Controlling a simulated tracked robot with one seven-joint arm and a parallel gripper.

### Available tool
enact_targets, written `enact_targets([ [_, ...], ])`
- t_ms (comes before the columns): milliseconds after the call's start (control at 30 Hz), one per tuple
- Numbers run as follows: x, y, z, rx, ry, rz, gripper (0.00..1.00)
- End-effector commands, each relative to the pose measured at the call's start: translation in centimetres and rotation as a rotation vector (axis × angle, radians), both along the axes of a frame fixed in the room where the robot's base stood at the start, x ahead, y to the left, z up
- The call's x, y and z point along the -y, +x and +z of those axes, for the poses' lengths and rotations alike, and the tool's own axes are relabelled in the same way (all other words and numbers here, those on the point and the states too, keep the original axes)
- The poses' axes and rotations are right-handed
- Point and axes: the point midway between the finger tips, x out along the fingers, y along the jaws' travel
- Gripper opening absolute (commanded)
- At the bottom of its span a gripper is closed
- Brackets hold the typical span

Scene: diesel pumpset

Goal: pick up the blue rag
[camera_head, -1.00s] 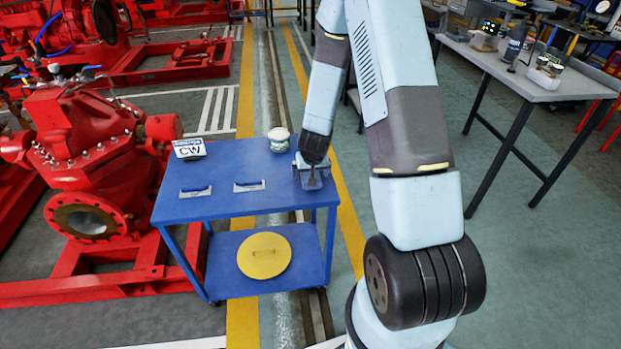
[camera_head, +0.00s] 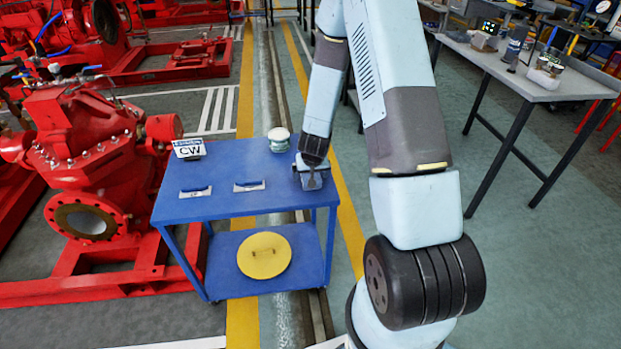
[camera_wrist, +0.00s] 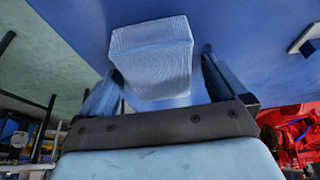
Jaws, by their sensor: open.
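The blue rag (camera_wrist: 152,55) is a pale blue, finely ribbed, block-like bundle on the blue table top. In the wrist view it lies between the two fingers of my gripper (camera_wrist: 162,66), with a gap visible on the right side. The left finger is close to its lower edge; whether it touches cannot be told. In the head view my gripper (camera_head: 312,179) points down over the right end of the blue cart (camera_head: 230,208) and largely covers the rag. The fingers are apart.
On the cart stand a white-lidded jar (camera_head: 279,140) just behind my gripper, a "CW" sign (camera_head: 189,148) and two small blue-handled tools. A yellow disc (camera_head: 264,256) lies on the lower shelf. A red pump (camera_head: 85,160) stands left; a grey workbench (camera_head: 530,75) stands right.

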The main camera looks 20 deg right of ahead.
Motion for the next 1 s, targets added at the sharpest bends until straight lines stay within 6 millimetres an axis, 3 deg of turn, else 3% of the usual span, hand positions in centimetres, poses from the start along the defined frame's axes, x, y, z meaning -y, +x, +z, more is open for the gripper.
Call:
enact_targets([
  [200, 0.00, 0.00, -0.01, 0.000, 0.000, 0.000, 0.97],
  [767, 0.00, -0.01, -0.01, 0.000, 0.000, 0.000, 0.43],
  [1000, 0.00, -0.01, 0.04, 0.000, 0.000, 0.000, 0.42],
])
